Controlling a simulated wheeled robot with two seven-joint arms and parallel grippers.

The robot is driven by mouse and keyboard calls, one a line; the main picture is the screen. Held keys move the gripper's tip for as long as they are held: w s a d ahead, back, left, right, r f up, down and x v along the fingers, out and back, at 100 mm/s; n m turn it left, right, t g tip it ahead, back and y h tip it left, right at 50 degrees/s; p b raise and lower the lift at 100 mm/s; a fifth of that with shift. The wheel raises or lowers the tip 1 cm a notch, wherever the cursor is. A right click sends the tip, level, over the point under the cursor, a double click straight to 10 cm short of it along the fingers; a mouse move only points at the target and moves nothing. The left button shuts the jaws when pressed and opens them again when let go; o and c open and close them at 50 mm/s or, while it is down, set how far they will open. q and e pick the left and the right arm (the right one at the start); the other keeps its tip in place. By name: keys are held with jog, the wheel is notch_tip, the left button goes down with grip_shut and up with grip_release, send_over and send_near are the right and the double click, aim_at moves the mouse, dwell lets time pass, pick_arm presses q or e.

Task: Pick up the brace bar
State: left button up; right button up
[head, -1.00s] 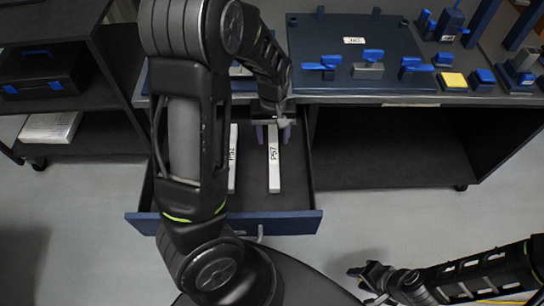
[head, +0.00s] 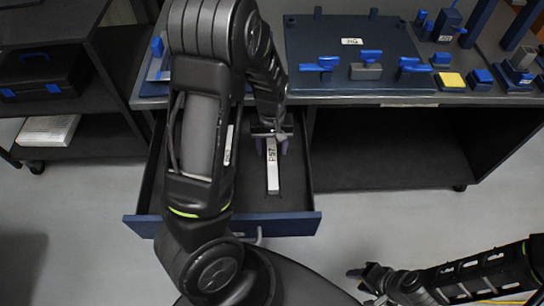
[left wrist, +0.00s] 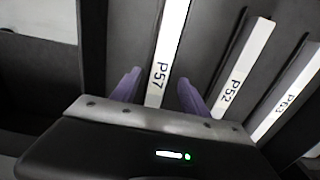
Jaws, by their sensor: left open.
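Several pale bars lie in the open drawer. The bar labelled P57 (head: 273,178) lies lengthwise in the drawer; it also shows in the left wrist view (left wrist: 170,40). My left gripper (head: 271,146) is open over P57, its purple fingers on either side of the bar, as the left wrist view (left wrist: 160,84) shows. I cannot tell whether the fingers touch it. The bar P52 (left wrist: 241,72) and the bar P63 (left wrist: 289,95) lie beside it. My left arm hides much of the drawer in the head view. My right gripper (head: 366,279) is at the lower right, away from the drawer.
The blue drawer front (head: 285,224) and dark side walls surround the bars. The bench top (head: 395,97) above carries a dark blue board (head: 350,45) with blue-handled clamps, and a yellow block (head: 451,80). A shelf with a black case (head: 45,75) stands left. Open floor lies right of the drawer.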

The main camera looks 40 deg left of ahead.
aim_at(272, 157)
pick_arm(q)
notch_tip(272, 157, down, 3)
jog(key=shift+r, duration=0.1)
dwell(0.6)
grip_shut()
dwell(0.3)
